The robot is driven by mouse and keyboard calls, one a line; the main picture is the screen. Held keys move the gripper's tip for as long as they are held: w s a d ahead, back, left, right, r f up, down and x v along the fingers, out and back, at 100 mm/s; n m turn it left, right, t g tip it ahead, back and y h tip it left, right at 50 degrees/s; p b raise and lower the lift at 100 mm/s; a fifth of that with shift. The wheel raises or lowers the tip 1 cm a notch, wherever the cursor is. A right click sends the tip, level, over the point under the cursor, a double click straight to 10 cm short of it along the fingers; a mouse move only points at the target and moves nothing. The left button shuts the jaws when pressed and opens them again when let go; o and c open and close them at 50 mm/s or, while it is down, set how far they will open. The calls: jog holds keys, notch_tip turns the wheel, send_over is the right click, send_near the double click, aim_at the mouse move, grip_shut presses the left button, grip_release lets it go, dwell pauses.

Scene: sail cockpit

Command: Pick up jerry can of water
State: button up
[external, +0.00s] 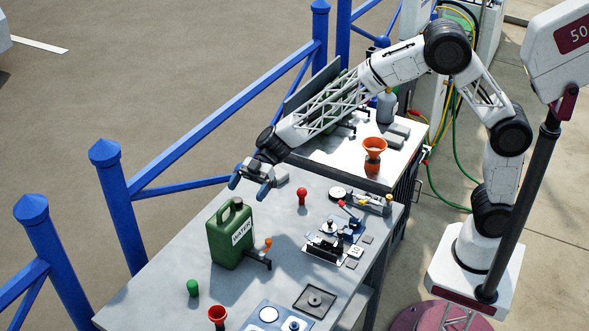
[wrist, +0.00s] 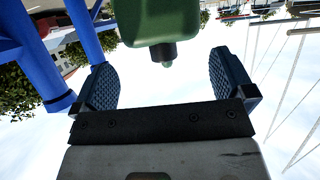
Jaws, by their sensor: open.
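The green jerry can (external: 225,246) stands upright on the grey table, with a white WATER label and a handle on top. In the wrist view the green can (wrist: 160,22) shows at the top centre, with a dark cap-like end pointing down in the picture. My gripper (external: 249,187) is above the table, a little up and right of the can's handle in the external view. Its two blue fingers (wrist: 165,85) are spread wide with nothing between them. The can looks apart from the fingers. The can's base is out of the wrist view.
A dark lever (external: 256,258) with an orange knob is right beside the can. A red knob (external: 302,196), a green knob (external: 193,288) and a red cup (external: 218,315) stand around it. A valve device (external: 335,238) sits to the right. Blue railings (external: 120,205) run behind the table.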

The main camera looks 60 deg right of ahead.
aim_at(236, 208)
jog(key=shift+x, duration=1.15)
jog(key=shift+x, duration=2.6)
jog(key=shift+s+r, duration=0.1)
jog(key=shift+c, duration=0.2)
jog(key=c, duration=1.4)
jog(key=shift+r, duration=0.1)
jog(key=shift+c, duration=0.3)
